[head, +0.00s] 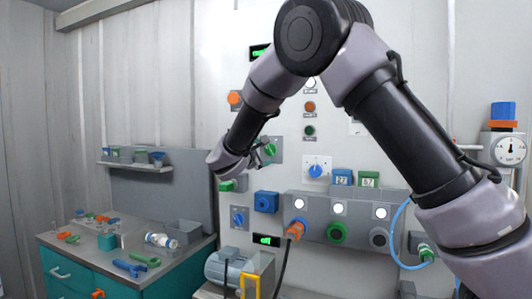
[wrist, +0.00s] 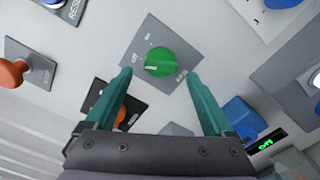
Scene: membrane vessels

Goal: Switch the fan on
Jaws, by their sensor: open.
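A round green knob (wrist: 163,61) sits on a grey square plate (wrist: 151,32) in the wrist view, with small lettering around it. Its white pointer mark lies toward the left, near the lettering there. The same green knob (head: 270,150) shows on the wall panel in the head view, partly behind my gripper. My gripper (wrist: 159,77) is open and empty, with one teal finger to each side of the knob's lower edge. Whether the fingertips reach the knob's depth is hard to tell.
An orange knob lies behind my left finger in the wrist view. A blue block (wrist: 244,115) and a green-lit display (wrist: 265,144) are at the right. In the head view, a blue-and-white dial (head: 317,170) is to the right and a tool-covered bench (head: 185,246) at lower left.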

